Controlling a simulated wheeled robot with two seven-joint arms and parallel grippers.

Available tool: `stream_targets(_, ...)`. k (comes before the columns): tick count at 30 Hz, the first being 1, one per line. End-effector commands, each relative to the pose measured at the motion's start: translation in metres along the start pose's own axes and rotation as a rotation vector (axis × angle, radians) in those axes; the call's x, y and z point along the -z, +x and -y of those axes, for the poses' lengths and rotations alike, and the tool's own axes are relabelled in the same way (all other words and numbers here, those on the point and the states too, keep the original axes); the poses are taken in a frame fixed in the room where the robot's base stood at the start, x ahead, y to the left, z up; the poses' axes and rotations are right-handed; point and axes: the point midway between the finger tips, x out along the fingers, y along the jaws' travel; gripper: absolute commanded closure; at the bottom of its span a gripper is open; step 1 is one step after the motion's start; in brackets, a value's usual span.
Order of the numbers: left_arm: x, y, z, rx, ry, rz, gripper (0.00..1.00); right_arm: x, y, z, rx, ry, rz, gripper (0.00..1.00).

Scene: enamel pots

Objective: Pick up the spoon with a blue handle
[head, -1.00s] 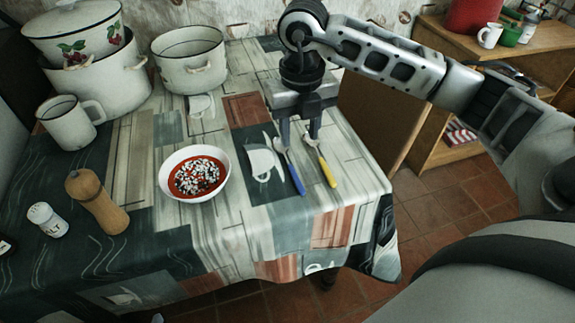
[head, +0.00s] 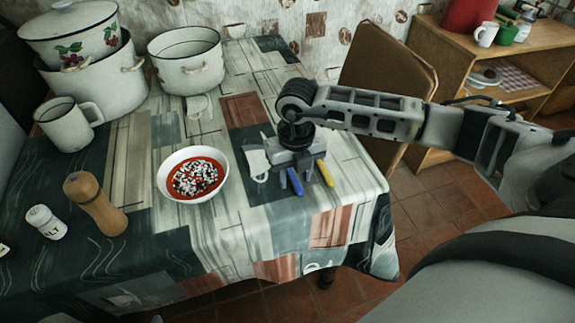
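The spoon with a blue handle (head: 295,182) lies on the table near its right edge, to the right of the white bowl. Only its handle shows; the rest is hidden under my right gripper (head: 292,165). A second piece of cutlery with a yellow handle (head: 325,173) lies just to its right, also partly covered. My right gripper points down low over both of them. Its fingertips are hidden behind its own body, so I cannot tell whether it is open or touches the blue spoon. My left gripper is not in view.
A white bowl (head: 166,184) with red soup stands left of the gripper. A wooden mill (head: 98,207), a shaker (head: 46,222), a mug (head: 66,127) and enamel pots (head: 188,68) stand further left and back. A wooden chair (head: 385,75) is beside the table.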

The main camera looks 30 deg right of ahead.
Motion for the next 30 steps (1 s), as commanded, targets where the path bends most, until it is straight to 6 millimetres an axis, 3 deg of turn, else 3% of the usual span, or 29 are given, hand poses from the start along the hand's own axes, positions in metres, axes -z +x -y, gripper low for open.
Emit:
stream_targets(4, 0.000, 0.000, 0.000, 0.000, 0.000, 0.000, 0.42, 0.000, 0.000, 0.000, 0.000, 0.000, 0.000, 0.63)
stream_targets(8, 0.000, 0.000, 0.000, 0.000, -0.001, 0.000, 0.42, 0.000, 0.000, 0.000, 0.000, 0.000, 0.000, 0.99)
stream_targets(22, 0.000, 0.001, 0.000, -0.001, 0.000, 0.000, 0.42, -0.001, -0.007, 0.000, -0.001, 0.001, 0.002, 1.00)
stream_targets(28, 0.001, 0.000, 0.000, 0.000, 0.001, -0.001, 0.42, -0.001, -0.034, 0.001, 0.001, 0.000, 0.005, 1.00)
stream_targets(30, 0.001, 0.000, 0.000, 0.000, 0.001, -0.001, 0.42, 0.011, -0.046, -0.003, 0.000, -0.004, 0.003, 1.00)
